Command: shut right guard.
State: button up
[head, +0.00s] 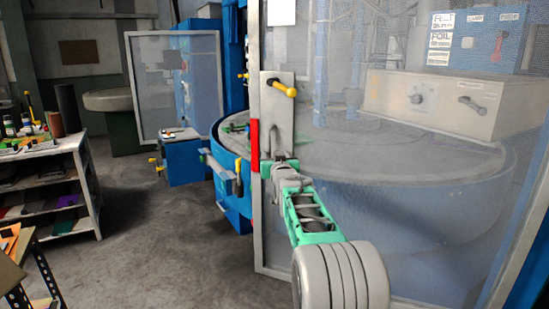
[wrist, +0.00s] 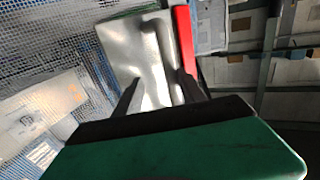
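The right guard (head: 384,190) is a large see-through mesh panel in a grey frame, in front of the round table on the right. Its left edge has a pale metal plate (head: 279,122), a yellow-tipped handle (head: 284,88) and a red strip (head: 254,146). I cannot tell exactly how far it stands from shut. My gripper (head: 279,163) is at the plate's lower end, below the yellow tip. In the wrist view, my gripper (wrist: 158,94) has its dark fingers spread apart before the plate (wrist: 133,50). A grey bar shows between them; contact is unclear.
The round blue-sided table (head: 400,165) lies behind the guard, with a grey control box (head: 440,103) beyond. Another framed mesh panel (head: 150,85) stands open at the left. A shelf unit (head: 50,185) is at far left. The floor between is clear.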

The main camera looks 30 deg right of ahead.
jog(key=shift+s+d, duration=0.15)
jog(key=shift+d, duration=0.1)
jog(key=b+v, duration=0.7)
jog(key=v, duration=0.2)
jog(key=shift+d, duration=0.2)
jog(key=shift+b, duration=0.65)
jog(key=shift+r, duration=0.1)
